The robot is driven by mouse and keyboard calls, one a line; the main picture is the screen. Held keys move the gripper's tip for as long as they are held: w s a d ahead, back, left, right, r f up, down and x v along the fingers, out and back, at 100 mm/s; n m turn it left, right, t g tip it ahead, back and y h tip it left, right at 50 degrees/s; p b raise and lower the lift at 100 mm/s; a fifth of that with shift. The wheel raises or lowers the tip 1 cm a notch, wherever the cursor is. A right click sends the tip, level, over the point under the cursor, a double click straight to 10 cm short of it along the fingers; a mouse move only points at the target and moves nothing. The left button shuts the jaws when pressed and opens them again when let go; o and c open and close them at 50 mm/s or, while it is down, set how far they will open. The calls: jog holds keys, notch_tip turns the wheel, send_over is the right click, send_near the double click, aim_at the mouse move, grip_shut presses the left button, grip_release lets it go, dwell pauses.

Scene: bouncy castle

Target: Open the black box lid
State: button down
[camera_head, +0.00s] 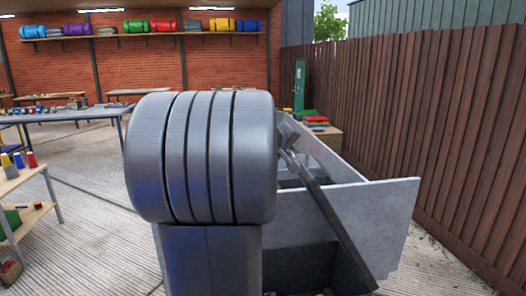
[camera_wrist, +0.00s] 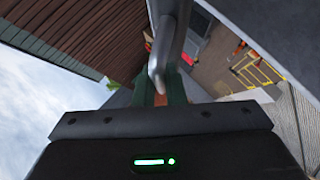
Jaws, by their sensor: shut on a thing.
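The box (camera_head: 306,262) stands ahead, dark and grey, partly hidden behind my arm in the head view. A dark, narrow slab (camera_head: 343,232), which looks like the lid seen nearly edge-on, slants from upper left to lower right over it. Light grey walls and part of the inside show around the slab, so the lid appears raised and tilted. In the wrist view my gripper (camera_wrist: 160,96) is shut on a grey metal handle (camera_wrist: 166,52). A dark flat surface (camera_wrist: 262,32), probably the lid, lies beside the handle. My arm hides most of the gripper in the head view.
A brown wooden fence (camera_head: 440,130) runs along the right, close to the box. A small table with coloured stacks (camera_head: 316,121) stands behind it. Some striped floor (camera_head: 90,245) at left is clear.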

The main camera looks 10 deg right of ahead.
jog(key=d+r+p, duration=0.2)
jog(key=d+p, duration=0.2)
jog(key=d, duration=0.7)
jog(key=d+r+p, duration=0.3)
jog(key=d+p, duration=0.1)
jog(key=d, duration=0.8)
jog(key=d+r+y+p, duration=0.1)
jog(key=d+p, duration=0.3)
jog(key=d, duration=0.8)
jog(key=shift+d+r+m, duration=0.2)
jog(key=shift+r+m, duration=0.1)
jog(key=shift+r, duration=0.5)
jog(key=c, duration=1.5)
grip_release()
